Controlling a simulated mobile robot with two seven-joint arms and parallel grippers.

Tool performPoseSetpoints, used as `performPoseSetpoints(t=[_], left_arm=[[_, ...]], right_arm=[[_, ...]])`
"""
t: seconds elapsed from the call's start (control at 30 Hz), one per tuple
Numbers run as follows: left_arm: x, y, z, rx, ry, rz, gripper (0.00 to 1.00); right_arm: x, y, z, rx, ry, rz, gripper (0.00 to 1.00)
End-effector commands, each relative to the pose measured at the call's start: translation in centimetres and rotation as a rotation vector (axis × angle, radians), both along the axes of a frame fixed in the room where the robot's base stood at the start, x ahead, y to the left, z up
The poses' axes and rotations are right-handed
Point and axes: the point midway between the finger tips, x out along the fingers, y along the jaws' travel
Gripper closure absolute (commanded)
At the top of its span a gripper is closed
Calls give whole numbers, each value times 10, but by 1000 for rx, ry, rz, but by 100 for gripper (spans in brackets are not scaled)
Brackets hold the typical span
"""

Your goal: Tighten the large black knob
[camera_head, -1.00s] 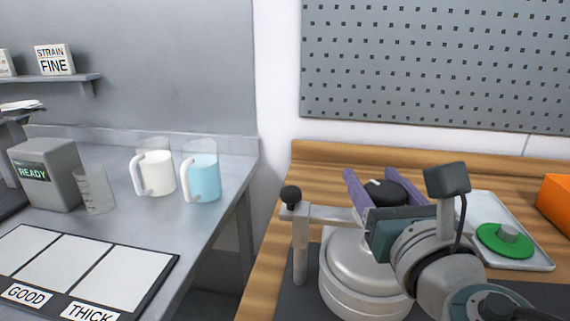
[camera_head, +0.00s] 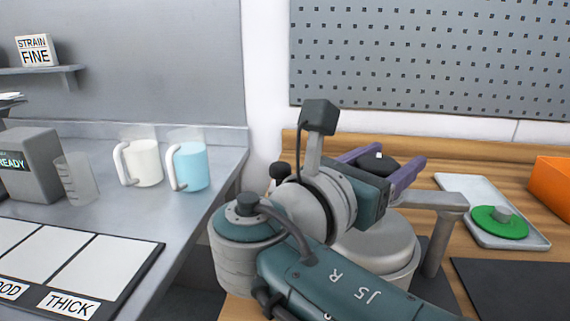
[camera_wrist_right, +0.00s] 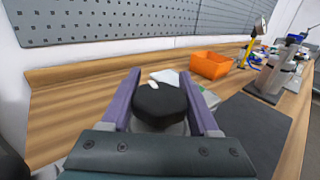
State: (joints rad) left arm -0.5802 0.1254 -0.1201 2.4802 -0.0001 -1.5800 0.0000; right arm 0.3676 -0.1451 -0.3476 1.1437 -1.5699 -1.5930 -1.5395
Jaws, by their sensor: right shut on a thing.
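The large black knob (camera_head: 379,162) sits above a round silver drum (camera_head: 385,250), with a white mark on its top. My right gripper (camera_head: 399,160) has its two purple fingers on either side of the knob and is shut on it. In the right wrist view the knob (camera_wrist_right: 160,103) lies between the purple fingers (camera_wrist_right: 160,80). A metal crossbar (camera_head: 428,198) and post (camera_head: 435,245) stand at the drum. A smaller black knob (camera_head: 279,171) shows behind my right wrist. My wrist hides part of the drum and crossbar. My left gripper is not in view.
A dark mat (camera_head: 510,285) is bare. White (camera_head: 145,163) and blue (camera_head: 190,167) jugs stand on the left counter. A pegboard (camera_head: 430,55) hangs behind.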

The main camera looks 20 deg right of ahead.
Motion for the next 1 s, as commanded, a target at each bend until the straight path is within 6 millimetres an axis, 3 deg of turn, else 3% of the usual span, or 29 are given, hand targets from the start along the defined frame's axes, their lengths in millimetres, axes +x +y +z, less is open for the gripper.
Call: performPoseSetpoints(t=[0.1,0.4,1.0], left_arm=[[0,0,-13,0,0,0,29],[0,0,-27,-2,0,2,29],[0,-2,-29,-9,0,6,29]], right_arm=[[-1,0,1,-5,-12,-79,94],[-5,-1,4,-7,-12,-209,94],[-7,-2,6,-8,-13,-245,94]])
